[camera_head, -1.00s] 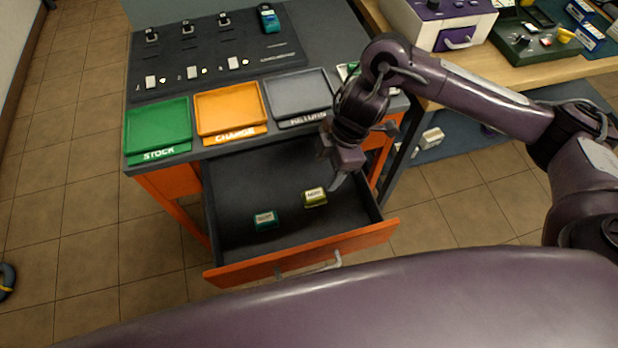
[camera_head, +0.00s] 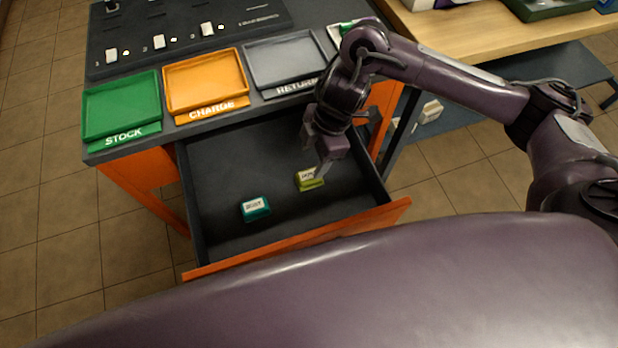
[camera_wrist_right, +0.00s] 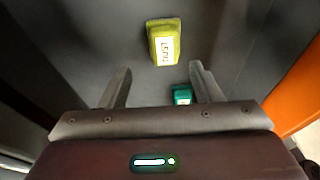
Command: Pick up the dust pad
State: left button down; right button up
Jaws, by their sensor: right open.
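Two small pads lie apart in the open drawer (camera_head: 215,170). The teal pad (camera_head: 256,208) has a white label that seems to read DUST; it also shows in the right wrist view (camera_wrist_right: 182,95), partly behind a finger. The yellow-green pad (camera_head: 311,180) has a label that seems to read LENS; it lies farther right and also shows in the right wrist view (camera_wrist_right: 164,42). My right gripper (camera_head: 322,166) is open and empty above the drawer, close to the yellow-green pad in the picture. Its fingers (camera_wrist_right: 160,75) point down into the drawer. My left gripper is not in view.
Green STOCK (camera_head: 88,125), orange CHARGE (camera_head: 168,92) and grey RETURN (camera_head: 250,65) trays line the bench edge behind the drawer. The drawer's orange front (camera_head: 300,240) and dark side walls surround the pads. A wooden table (camera_head: 470,35) stands at the right.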

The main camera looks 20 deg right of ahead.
aim_at(309, 174)
jog(key=x, duration=0.1)
jog(key=b+x, duration=0.1)
jog(key=x, duration=0.3)
jog(key=shift+s+d+b, duration=0.3)
jog(key=shift+s, duration=0.1)
jog(key=shift+a+f, duration=0.15)
jog(key=shift+f, duration=0.35)
jog(key=c, duration=1.1)
jog(key=shift+o, duration=0.2)
jog(key=shift+r, duration=0.15)
notch_tip(309, 174, up, 20)
jog(key=p, duration=0.7)
